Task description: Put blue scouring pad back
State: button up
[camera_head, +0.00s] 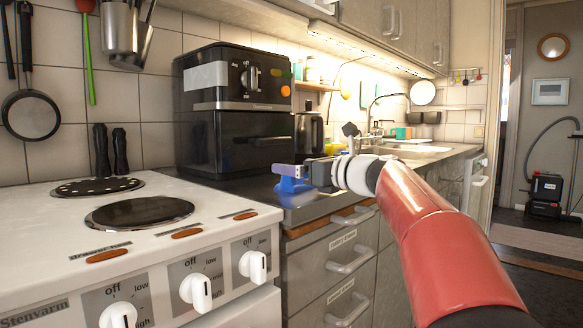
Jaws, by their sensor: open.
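A blue object (294,186), which looks like the blue scouring pad, lies at the front edge of the dark counter (316,208), just right of the cooker. My gripper (285,171) reaches in from the right on my red arm and is directly over the blue object. Its jaws are open. The gripper partly covers the blue object, and I cannot tell whether they touch.
A white cooker (190,228) with two dark hotplates stands at the left. A black air fryer (235,112) stands behind the gripper, with a dark kettle (308,137) beside it. The sink (410,149) is further back right. Drawers lie below the counter.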

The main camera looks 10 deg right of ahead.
jog(key=v, duration=0.9)
jog(key=shift+s+d, duration=0.1)
jog(key=shift+s, duration=0.05)
